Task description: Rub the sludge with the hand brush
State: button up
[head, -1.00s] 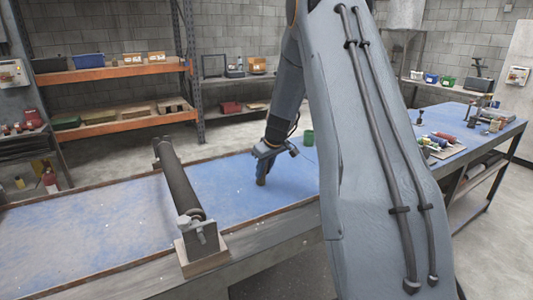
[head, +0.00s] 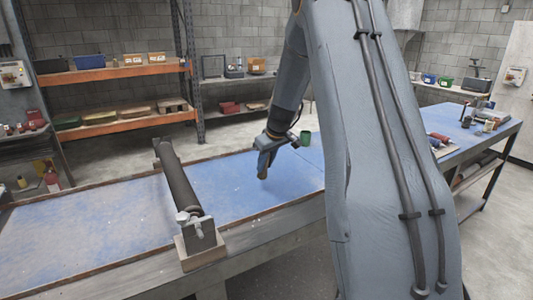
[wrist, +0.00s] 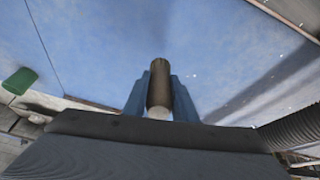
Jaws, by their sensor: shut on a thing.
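My gripper (wrist: 160,95) is shut on a brown cylinder (wrist: 158,85) with a pale end, held between its blue fingers. It looks like the hand brush, but I cannot make out bristles. In the head view my gripper (head: 264,172) points down over the blue bench top, right of the dark mesh tube (head: 178,185). The tube lies along a stand with a metal end bracket and clamp (head: 196,228). My gripper is apart from the tube. I cannot make out any sludge; the inside of the tube is hidden.
The blue bench top (head: 90,220) is mostly clear left of the tube. A second bench (head: 490,132) with tools is at right. Shelves (head: 115,73) stand behind.

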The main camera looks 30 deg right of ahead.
jog(key=shift+r+p, duration=0.75)
jog(key=shift+r, duration=1)
